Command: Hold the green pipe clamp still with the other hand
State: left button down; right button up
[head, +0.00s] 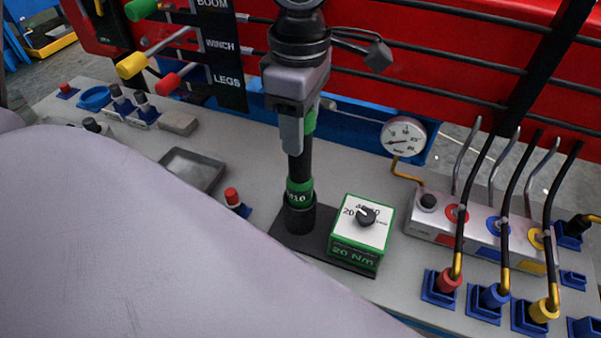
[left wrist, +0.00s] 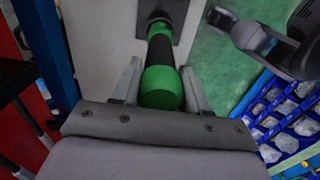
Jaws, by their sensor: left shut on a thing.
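My left gripper (head: 301,135) points down in the middle of the head view. It is shut on the green grip of an upright green-and-black tool (head: 300,165). In the left wrist view the green grip (left wrist: 161,88) sits between both fingers, with its black shaft below. The tool stands upright in a black base (head: 290,240), with a green band near its foot. I cannot tell a separate pipe clamp from it. What looks like my right gripper (left wrist: 245,36) shows at the upper right of the left wrist view, its fingertips unclear.
A green-and-white 20 Nm box (head: 360,235) stands right beside the tool. A gauge (head: 403,136) and a hose block (head: 480,225) are to the right. A grey tray (head: 192,170) and a red-topped part (head: 232,197) are to the left. My grey arm hides the lower left.

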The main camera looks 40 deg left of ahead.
pick_arm(q)
jog(key=shift+r, duration=0.55)
jog(key=shift+r+p, duration=0.4)
jog(key=shift+p, duration=0.05)
jog(key=shift+r+p, duration=2.4)
jog(key=shift+r, duration=1.7)
